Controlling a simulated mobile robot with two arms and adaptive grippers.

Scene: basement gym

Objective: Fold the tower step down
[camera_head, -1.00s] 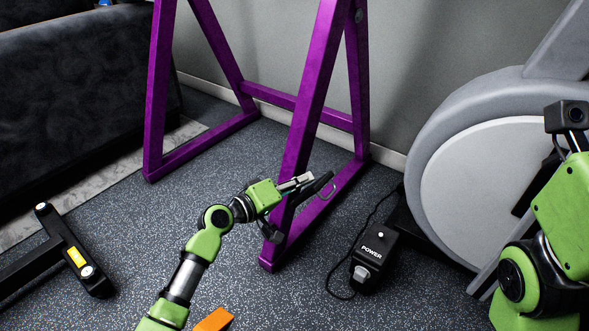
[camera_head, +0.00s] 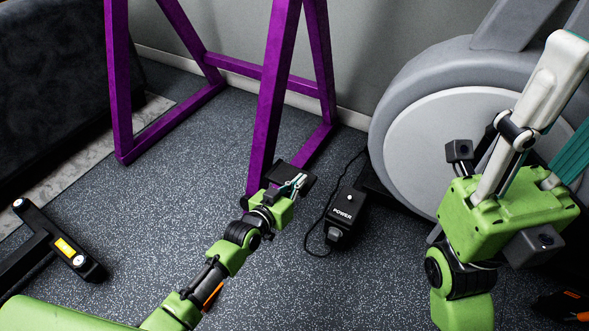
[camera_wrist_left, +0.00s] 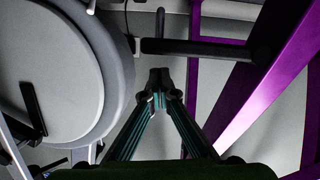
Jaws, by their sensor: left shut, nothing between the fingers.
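The purple tower frame (camera_head: 272,95) stands upright against the wall. A dark flat piece (camera_head: 286,172), probably its step, shows low beside the nearer post; my gripper partly hides it. In the left wrist view a black bar (camera_wrist_left: 200,47), probably the step, sticks out sideways from the purple post (camera_wrist_left: 285,85). My left gripper (camera_head: 298,184) is shut and empty, close by the dark piece; contact cannot be made out. Its closed tips (camera_wrist_left: 158,82) lie below the bar in the wrist view.
A black power box (camera_head: 340,215) with a cord lies on the floor just right of the left gripper. A grey exercise machine with a large round cover (camera_head: 435,145) stands at the right. A black padded bench (camera_head: 50,120) is at the left. A black bar foot (camera_head: 60,245) lies front left.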

